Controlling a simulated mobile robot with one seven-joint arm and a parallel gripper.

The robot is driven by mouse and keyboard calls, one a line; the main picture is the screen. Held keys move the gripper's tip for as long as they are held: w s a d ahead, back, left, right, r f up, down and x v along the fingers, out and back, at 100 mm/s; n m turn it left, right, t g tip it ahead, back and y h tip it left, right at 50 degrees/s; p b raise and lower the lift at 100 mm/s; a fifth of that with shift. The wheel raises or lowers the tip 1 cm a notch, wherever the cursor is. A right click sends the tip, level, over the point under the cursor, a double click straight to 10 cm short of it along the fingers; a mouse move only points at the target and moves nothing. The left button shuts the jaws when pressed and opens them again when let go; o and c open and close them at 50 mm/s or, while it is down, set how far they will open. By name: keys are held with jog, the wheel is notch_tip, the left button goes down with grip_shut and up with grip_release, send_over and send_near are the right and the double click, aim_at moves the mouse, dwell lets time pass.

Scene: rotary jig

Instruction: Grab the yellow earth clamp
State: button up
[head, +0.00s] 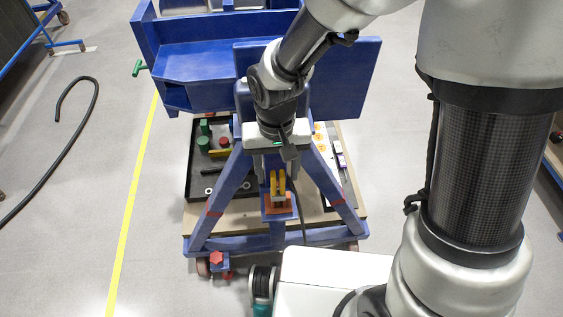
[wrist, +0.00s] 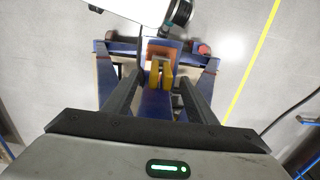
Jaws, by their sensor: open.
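The yellow earth clamp (head: 282,184) stands upright on an orange-brown block (head: 285,214) at the front of the blue jig stand. Its two yellow arms rise side by side with a narrow gap between them. In the wrist view the clamp (wrist: 167,80) shows between my two dark fingers. My gripper (head: 272,168) is open, pointing down over the clamp. In the wrist view my gripper (wrist: 161,80) has one finger to each side of the clamp, with gaps visible. The pictures do not clearly show how far above the clamp the fingertips are.
The blue jig (head: 340,85) rises close behind my gripper, and slanted blue legs (head: 215,190) flank the clamp. A dark tray (head: 195,160) with green and red parts lies on the lower shelf. A black hose (head: 75,145) lies on the floor at left.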

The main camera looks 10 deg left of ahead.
aim_at(278, 190)
notch_tip(278, 190, down, 3)
jog(key=shift+r, duration=0.1)
jog(key=f, duration=0.1)
jog(key=f+b, duration=0.1)
jog(key=f, duration=0.3)
jog(key=shift+s+f+b, duration=0.1)
jog(key=shift+s+b, duration=0.2)
jog(key=shift+b, duration=0.05)
grip_shut()
